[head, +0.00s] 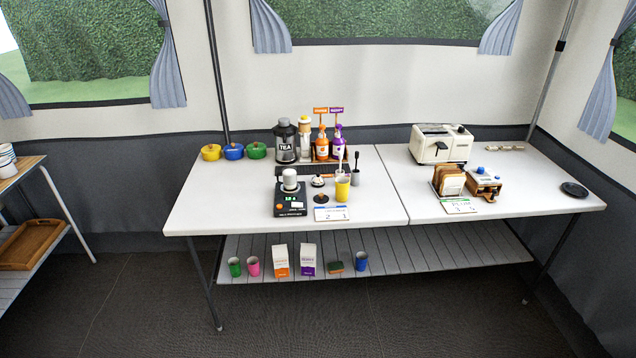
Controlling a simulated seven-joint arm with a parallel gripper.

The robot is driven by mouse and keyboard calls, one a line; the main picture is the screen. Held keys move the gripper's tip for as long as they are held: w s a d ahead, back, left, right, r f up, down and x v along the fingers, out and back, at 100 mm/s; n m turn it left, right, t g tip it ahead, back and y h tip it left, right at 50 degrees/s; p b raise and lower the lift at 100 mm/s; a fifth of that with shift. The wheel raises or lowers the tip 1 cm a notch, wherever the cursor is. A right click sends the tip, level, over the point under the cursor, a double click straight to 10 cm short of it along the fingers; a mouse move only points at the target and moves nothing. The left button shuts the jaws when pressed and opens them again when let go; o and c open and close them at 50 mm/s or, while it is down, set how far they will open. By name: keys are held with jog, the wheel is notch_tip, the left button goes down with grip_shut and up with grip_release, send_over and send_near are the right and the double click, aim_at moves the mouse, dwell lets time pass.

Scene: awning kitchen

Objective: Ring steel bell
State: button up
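A small pale, silvery dome on a dark base, which looks like the steel bell (318,181), stands on the white table, left of the seam between its two tops. A second small, dark, low round item (321,198) sits just in front of it; it is too small to tell what it is. The black scale-like device (290,204) with a white-topped jar stands close on the left, and a yellow cup (342,188) on the right. My gripper is not in view.
A white card (331,214) lies in front. A toaster-like machine (439,144) and bread rack (449,182) are on the right. The table's (213,204) front left is clear.

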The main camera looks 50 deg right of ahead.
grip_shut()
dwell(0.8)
